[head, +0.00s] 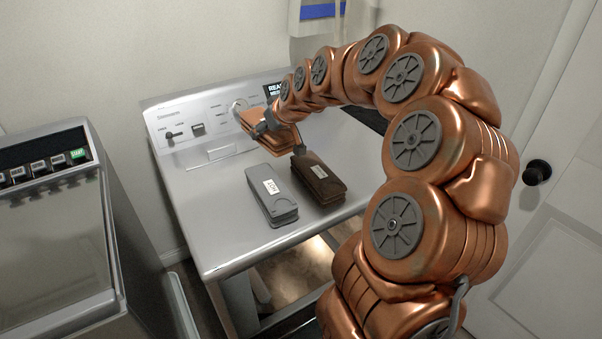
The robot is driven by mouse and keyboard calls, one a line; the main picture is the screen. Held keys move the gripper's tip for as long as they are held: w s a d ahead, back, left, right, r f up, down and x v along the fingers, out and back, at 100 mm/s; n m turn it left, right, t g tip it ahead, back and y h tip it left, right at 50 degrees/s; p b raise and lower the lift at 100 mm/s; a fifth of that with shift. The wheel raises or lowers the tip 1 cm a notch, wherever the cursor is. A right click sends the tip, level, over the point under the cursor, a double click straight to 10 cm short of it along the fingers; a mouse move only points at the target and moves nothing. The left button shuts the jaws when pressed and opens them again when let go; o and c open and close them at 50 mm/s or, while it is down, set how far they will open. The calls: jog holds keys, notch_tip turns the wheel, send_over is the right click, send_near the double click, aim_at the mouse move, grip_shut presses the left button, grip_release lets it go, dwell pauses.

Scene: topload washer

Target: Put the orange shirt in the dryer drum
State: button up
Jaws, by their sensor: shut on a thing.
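The orange shirt (284,139) is a folded bundle, held above the back of the middle machine's top, in front of its control panel. My gripper (282,136) is shut on it, with grey fingers at its sides. Part of the shirt is hidden behind the gripper. The middle machine, seemingly the dryer (215,215), has an opening below the front edge of its top. A lit interior (300,268) shows there, partly hidden by my arm; I cannot clearly make out the drum.
A grey folded item (272,200) and a dark brown folded item (319,178), both labelled, lie on the middle machine's top. Another machine (60,240) stands at left. A white door (550,200) is at right. The top's left side is clear.

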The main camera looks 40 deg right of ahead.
jog(key=s+d+m+h, duration=0.1)
jog(key=s+d, duration=0.3)
jog(key=d, duration=0.5)
jog(key=s+d, duration=0.5)
jog(key=d, duration=0.3)
notch_tip(320, 180, down, 10)
jog(key=p, duration=0.3)
jog(key=shift+w+d+r, duration=0.1)
jog(key=shift+d, duration=0.05)
jog(key=shift+f, duration=0.3)
jog(key=o, duration=1.4)
jog(key=shift+r, duration=0.25)
